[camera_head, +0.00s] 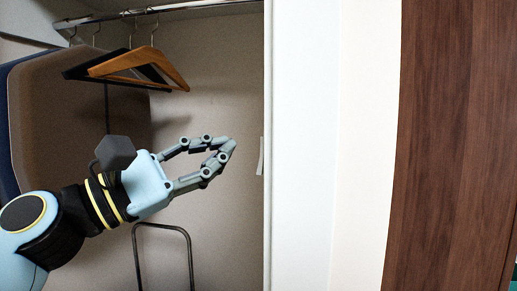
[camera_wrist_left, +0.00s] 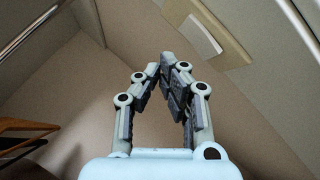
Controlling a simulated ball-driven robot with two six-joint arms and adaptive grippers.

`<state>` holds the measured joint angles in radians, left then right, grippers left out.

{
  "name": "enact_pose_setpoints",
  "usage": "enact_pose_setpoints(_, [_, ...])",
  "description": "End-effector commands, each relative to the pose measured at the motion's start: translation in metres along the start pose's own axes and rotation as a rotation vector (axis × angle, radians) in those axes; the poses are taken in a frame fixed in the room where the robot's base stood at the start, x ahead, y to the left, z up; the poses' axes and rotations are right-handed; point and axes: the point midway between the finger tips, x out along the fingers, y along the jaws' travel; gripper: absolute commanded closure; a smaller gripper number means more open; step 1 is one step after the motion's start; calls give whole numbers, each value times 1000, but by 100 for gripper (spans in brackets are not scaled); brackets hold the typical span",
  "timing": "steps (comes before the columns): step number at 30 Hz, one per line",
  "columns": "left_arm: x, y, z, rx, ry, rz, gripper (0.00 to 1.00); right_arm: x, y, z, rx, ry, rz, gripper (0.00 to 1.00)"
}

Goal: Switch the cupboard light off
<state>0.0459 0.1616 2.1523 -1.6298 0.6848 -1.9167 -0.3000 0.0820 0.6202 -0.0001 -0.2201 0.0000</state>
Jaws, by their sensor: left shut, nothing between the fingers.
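The light switch (camera_wrist_left: 202,36) shows in the left wrist view as a white rocker on a beige plate, fixed to the cupboard's inner wall. In the head view a thin pale sliver (camera_head: 260,157) beside the white upright seems to be the same switch, seen nearly edge-on. Whether the rocker is on or off I cannot tell. My left gripper (camera_head: 229,147) is shut and empty inside the cupboard, its tips pointing right, a little left of the sliver. In the wrist view its closed fingertips (camera_wrist_left: 168,60) appear just below and left of the rocker; contact is not visible. My right gripper is out of view.
Wooden and dark hangers (camera_head: 140,67) hang from a metal rail (camera_head: 110,17) at the upper left. A dark metal loop (camera_head: 163,228) stands below the gripper. A white upright (camera_head: 300,150) and a brown wood panel (camera_head: 445,150) bound the right side.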

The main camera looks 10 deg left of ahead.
Motion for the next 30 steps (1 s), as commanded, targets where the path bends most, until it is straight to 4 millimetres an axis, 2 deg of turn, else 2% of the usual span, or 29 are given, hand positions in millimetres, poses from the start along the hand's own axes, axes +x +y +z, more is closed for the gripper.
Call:
enact_pose_setpoints(3, [-10, 3, -9, 4, 1, -4, 100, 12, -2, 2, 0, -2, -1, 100])
enact_pose_setpoints(9, [-21, 12, -16, 2, 0, -3, 100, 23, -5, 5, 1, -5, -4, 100])
enact_pose_setpoints(20, [-23, 16, -16, -2, -1, 0, 100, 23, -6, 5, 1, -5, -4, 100])
enact_pose_setpoints(23, [-27, 6, -21, -24, 12, -6, 100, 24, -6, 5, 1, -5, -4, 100])
enact_pose_setpoints(26, [-37, -19, -50, -109, 67, -15, 100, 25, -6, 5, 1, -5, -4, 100])
enact_pose_setpoints(29, [-58, -58, -105, -321, 160, 8, 100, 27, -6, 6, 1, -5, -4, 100])
enact_pose_setpoints(30, [-70, -76, -131, -448, 205, 37, 100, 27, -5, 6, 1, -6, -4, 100])
